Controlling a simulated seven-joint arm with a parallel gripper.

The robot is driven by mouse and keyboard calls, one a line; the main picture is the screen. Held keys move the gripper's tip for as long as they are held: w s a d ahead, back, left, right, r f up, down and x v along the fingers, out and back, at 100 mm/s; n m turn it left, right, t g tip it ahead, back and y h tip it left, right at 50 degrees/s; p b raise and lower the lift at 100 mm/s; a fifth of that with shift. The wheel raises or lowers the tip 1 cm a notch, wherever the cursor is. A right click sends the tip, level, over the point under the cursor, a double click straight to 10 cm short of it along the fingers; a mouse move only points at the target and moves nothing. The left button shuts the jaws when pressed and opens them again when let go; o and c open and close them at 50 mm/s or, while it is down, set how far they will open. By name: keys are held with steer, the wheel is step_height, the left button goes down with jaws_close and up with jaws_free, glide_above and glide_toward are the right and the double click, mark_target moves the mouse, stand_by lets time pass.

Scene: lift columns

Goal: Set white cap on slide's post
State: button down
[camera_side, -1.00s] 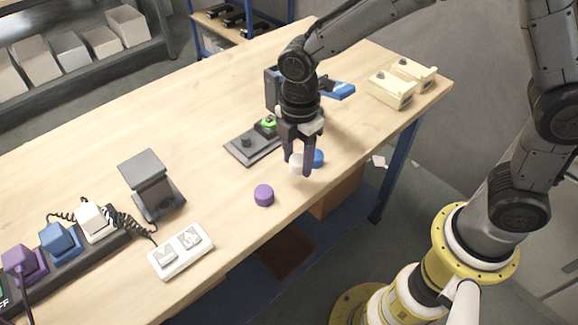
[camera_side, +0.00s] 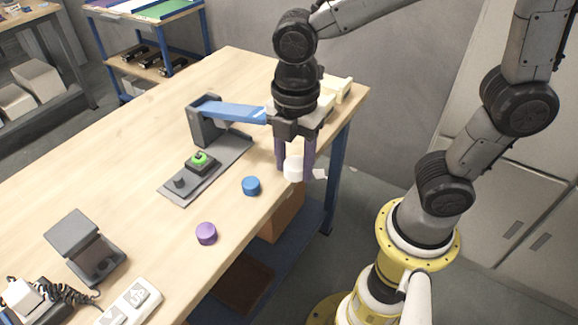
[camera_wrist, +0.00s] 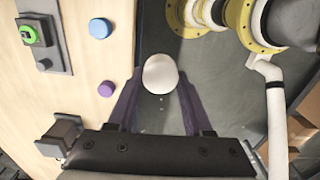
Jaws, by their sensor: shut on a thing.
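My gripper (camera_side: 295,174) points down with its two purple fingers shut on the white cap (camera_side: 292,167). The cap is above the table's front right edge. In the wrist view the white cap (camera_wrist: 160,73) shows between the fingers, over the grey floor beyond the table edge. The slide fixture has a flat grey plate (camera_side: 212,172) on the table, left of my gripper. On it sit a dark block with a green top (camera_side: 201,160) and a short dark knob (camera_side: 179,182). I cannot tell for sure which part is the slide's post.
A blue cap (camera_side: 251,186) and a purple cap (camera_side: 206,233) lie on the table near its front edge. A grey upright with a blue arm (camera_side: 235,112) stands at the plate's far end. A grey stand (camera_side: 85,248) and a white switch box (camera_side: 131,301) are front left.

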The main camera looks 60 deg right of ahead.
steer(key=shift+r, duration=0.1)
steer(key=shift+r, duration=0.2)
steer(key=w+a+r, duration=0.2)
steer(key=w+r, duration=0.1)
steer(key=w, duration=0.2)
glide_above(197, 156)
step_height(197, 156, down, 6)
steer(key=shift+f, duration=2.85)
steer(key=shift+f, duration=0.7)
